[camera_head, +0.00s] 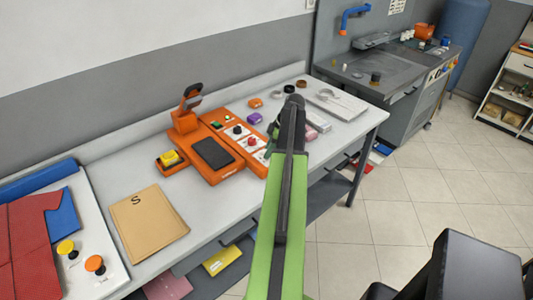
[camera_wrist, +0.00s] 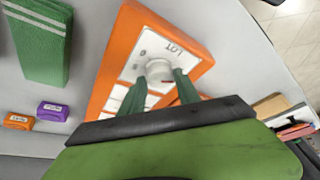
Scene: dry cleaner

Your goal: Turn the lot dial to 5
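The lot dial (camera_wrist: 159,70) is a round pale knob on a white plate printed LOT, seen in the wrist view on an orange panel. The two dark green fingers of my gripper (camera_wrist: 160,80) are parted, one on each side of the knob. I cannot tell whether they press on it or stand just clear. The number the dial points to is not readable. In the head view my gripper (camera_head: 272,142) is over the right end of the orange machine (camera_head: 228,172), and my arm hides the lot dial there.
An orange block (camera_head: 255,103) and a purple block (camera_head: 254,118) lie behind the machine. A brown envelope (camera_head: 149,222) marked S lies left of it. A white board (camera_head: 336,102) lies on the right of the table. A dark green block (camera_wrist: 40,42) shows in the wrist view.

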